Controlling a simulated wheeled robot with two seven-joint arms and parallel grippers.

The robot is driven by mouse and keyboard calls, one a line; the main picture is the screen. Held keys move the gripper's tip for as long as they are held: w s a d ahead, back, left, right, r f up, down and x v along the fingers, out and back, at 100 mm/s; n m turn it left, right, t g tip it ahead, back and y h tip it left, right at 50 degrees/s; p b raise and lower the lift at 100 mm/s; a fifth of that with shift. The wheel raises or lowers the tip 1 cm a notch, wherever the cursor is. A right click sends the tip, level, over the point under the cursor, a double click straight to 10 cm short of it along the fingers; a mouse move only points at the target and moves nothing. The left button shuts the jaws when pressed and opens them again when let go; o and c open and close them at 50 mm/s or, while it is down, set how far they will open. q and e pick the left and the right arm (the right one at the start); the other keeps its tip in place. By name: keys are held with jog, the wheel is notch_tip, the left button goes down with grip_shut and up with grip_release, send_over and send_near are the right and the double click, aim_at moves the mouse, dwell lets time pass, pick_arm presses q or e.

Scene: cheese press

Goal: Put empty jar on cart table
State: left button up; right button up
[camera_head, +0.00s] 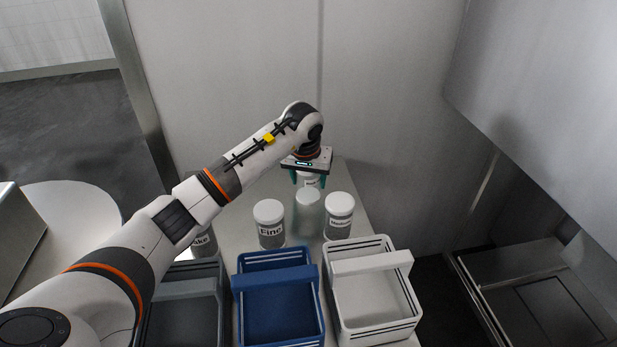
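A clear, unlabelled jar with a white lid (307,214) stands upright on the light counter (238,237), between the "Fine" jar (269,229) and the "Medium" jar (340,222). It looks empty. My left gripper (309,181) points down just behind and above it, its teal fingers spread apart. Another labelled white jar (311,181) shows between the fingers, partly hidden; I see no clear contact. A round white tabletop (70,215) is at the left; I cannot tell whether it is the cart table. My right gripper is not in view.
A blue basket (243,303), a white basket (341,310) and a grey basket (215,312) stand in front of the jars. Another jar (204,244) is partly hidden by my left arm. A wall is close behind the counter.

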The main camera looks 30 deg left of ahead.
pick_arm(q)
jog(key=shift+o, duration=1.6)
jog(key=shift+r, duration=0.1)
jog(key=p+v, duration=0.2)
jog(key=v, duration=1)
jog(key=shift+s, duration=0.1)
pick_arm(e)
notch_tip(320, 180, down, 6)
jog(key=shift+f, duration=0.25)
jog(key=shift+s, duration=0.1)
